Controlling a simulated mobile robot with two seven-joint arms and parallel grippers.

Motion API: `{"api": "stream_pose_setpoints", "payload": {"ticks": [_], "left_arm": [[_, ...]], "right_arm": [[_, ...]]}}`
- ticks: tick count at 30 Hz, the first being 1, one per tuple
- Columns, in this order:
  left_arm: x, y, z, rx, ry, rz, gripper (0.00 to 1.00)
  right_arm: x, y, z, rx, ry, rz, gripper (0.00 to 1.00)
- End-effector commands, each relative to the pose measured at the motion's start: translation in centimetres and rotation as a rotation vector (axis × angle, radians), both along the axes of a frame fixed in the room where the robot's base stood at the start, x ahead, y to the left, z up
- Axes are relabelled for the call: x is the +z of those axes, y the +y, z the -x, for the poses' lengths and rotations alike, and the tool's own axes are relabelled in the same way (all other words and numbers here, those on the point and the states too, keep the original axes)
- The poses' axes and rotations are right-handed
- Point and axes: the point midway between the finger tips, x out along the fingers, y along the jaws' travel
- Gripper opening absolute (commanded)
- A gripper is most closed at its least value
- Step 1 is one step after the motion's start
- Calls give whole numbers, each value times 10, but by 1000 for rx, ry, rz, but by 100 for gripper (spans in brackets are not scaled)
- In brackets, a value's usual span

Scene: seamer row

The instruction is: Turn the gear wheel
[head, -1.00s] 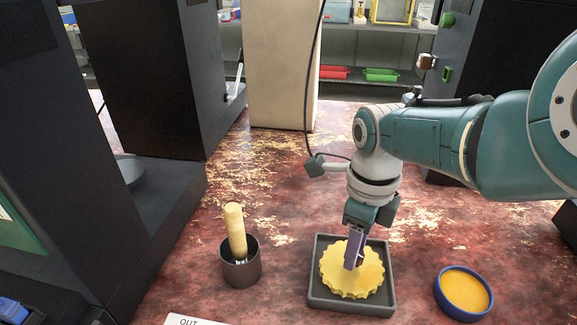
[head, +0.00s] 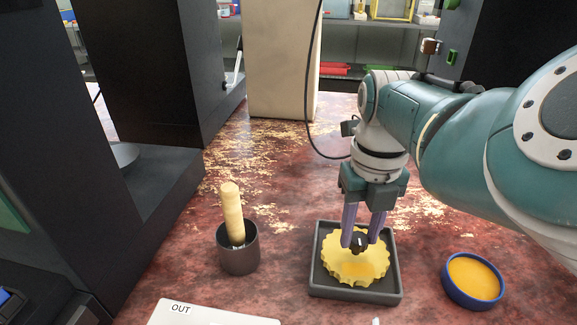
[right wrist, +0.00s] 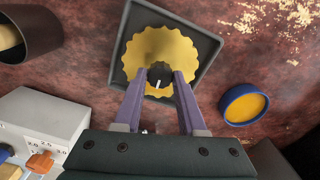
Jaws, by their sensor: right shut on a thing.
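The yellow gear wheel (head: 345,265) lies flat in a dark grey square tray (head: 313,285) on the worn red surface. A black knob (head: 359,243) with a white mark stands at its middle. My right gripper (head: 361,240) comes down from above, its two purple fingers shut on the knob, one on each side. In the right wrist view the gear wheel (right wrist: 165,45) shows its toothed rim beyond the fingers, with the knob (right wrist: 159,76) between the fingertips. My left gripper is not in view.
A dark cup (head: 238,250) holding a wooden-handled tool (head: 232,213) stands left of the tray. A blue round dish (head: 473,280) with orange contents stands to the right. A white box marked OUT (head: 205,315) is at the front. Dark machines (head: 150,180) rise at the left.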

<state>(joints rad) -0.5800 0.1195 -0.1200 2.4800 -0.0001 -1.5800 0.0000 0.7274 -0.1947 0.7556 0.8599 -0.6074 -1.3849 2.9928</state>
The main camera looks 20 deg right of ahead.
Motion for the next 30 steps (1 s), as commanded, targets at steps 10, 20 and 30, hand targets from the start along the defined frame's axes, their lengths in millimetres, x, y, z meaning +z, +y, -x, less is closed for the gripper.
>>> {"api": "stream_pose_setpoints", "payload": {"ticks": [10,20,30], "left_arm": [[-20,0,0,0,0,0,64],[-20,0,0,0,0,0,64],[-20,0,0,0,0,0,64]], "right_arm": [[-1,0,0,-112,-1,-1,0],[1,0,-1,-125,-3,1,0],[0,0,-1,-124,-3,2,60]]}}
